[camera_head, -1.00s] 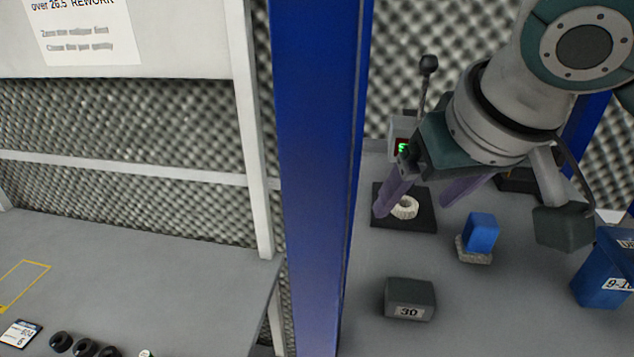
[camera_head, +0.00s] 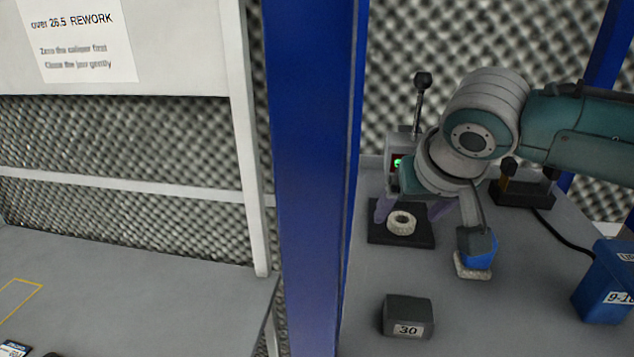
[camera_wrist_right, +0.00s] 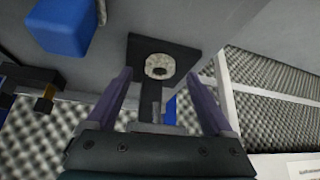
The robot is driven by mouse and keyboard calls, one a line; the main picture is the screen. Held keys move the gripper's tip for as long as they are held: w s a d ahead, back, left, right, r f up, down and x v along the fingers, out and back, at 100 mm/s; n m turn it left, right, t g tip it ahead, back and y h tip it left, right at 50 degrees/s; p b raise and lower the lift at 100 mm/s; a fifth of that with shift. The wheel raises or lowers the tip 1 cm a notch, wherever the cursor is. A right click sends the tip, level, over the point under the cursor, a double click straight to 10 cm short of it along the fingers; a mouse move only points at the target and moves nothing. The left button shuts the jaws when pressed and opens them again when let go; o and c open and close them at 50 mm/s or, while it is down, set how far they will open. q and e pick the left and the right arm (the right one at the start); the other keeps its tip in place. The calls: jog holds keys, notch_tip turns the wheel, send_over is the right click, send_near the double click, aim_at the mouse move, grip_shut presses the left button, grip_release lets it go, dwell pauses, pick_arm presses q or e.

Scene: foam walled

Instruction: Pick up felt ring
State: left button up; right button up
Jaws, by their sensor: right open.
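The felt ring (camera_head: 401,223) is a thick off-white ring lying flat on a dark square pad (camera_head: 418,239) in the head view. In the right wrist view the ring (camera_wrist_right: 160,65) lies on the same pad (camera_wrist_right: 182,48), in the gap beyond the fingertips. My right gripper (camera_head: 408,212) has purple fingers, one either side of the ring in the head view, partly hidden by the wrist. In the right wrist view the right gripper (camera_wrist_right: 160,82) is open and empty, and its fingers appear apart from the ring. My left gripper is not in view.
A gauge with a green display (camera_head: 397,163) and upright lever stands behind the pad. A dark block marked 30 (camera_head: 407,316) and a blue bin (camera_head: 605,285) are nearer. A blue post (camera_head: 312,180) stands left.

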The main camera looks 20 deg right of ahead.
jog(key=shift+x, duration=0.95)
grip_shut()
